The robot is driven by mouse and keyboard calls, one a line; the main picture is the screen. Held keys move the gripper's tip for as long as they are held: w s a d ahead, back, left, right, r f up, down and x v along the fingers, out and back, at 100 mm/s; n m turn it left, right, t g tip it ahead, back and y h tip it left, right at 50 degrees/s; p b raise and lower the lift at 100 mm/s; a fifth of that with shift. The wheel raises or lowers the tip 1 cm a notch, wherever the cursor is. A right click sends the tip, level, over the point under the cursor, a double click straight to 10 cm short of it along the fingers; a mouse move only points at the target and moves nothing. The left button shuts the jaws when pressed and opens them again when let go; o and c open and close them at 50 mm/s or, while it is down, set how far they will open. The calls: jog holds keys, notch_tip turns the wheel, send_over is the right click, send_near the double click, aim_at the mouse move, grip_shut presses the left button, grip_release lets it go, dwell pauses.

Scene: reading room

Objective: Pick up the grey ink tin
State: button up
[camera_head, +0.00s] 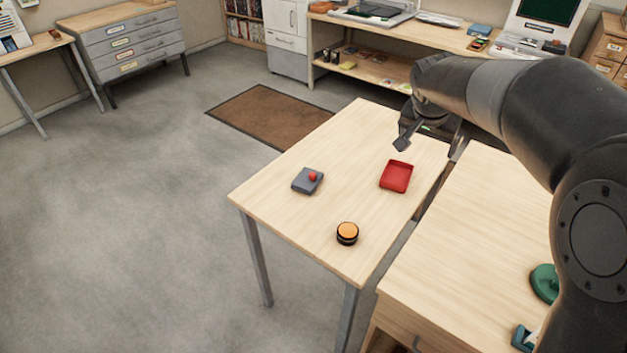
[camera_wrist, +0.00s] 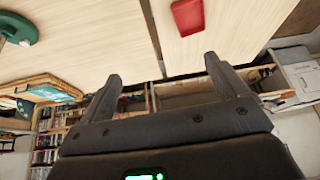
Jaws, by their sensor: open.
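A flat grey box (camera_head: 300,185), the only grey tin-like thing I see, lies on the narrow wooden table (camera_head: 335,145), left of the middle. A small red round thing (camera_head: 312,176) sits on top of it. My gripper (camera_head: 430,146) is above the far right part of the same table, well apart from the grey box. In the wrist view my gripper (camera_wrist: 162,70) has its fingers spread with nothing between them. The grey box does not show in the wrist view.
A red tray (camera_head: 397,176) lies between the grey box and my gripper; it shows in the wrist view (camera_wrist: 187,16). A round orange and black thing (camera_head: 347,233) stands near the front. A wooden desk (camera_head: 470,240) with a green thing (camera_head: 545,283) adjoins at right.

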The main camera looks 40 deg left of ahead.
jog(key=a+f, duration=0.4)
jog(key=a, duration=0.5)
jog(key=a+f, duration=0.5)
jog(key=a, duration=0.4)
jog(key=n+t, duration=0.1)
send_over(304, 181)
jog(key=shift+y, duration=0.4)
notch_tip(304, 181, down, 13)
jog(key=shift+w+f, duration=0.1)
jog(key=shift+f, duration=0.05)
jog(key=shift+s+x, duration=0.1)
jog(key=shift+x, duration=1.35)
jog(key=shift+s+x, duration=0.15)
jog(key=shift+x, duration=1.3)
jog(key=shift+d+f, duration=0.15)
jog(key=shift+c, duration=0.3)
jog(key=c, duration=1.3)
